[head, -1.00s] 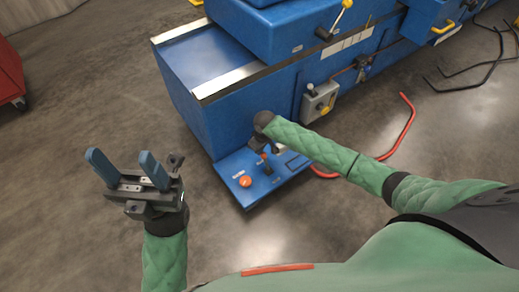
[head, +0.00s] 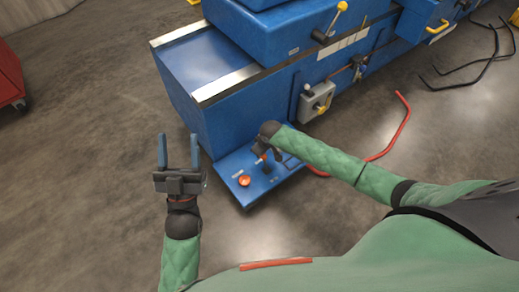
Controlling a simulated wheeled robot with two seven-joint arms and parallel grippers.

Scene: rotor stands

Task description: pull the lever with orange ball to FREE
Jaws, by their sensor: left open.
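A smaller orange spot (head: 262,157) shows beside my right gripper; I cannot tell which one tops a lever. The panel lettering is too small to read. My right gripper (head: 262,150) is over the panel's far part, seen from above and mostly hidden by its own wrist; whether it touches anything is unclear. My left gripper (head: 179,143) is open and empty, left of the panel, fingers pointing up the picture.
The blue machine (head: 245,115) stands behind the panel, with a grey switch box (head: 317,101) and a yellow-ball lever (head: 335,22). A red bent bar (head: 403,125) and black bars (head: 468,68) lie on the floor at right.

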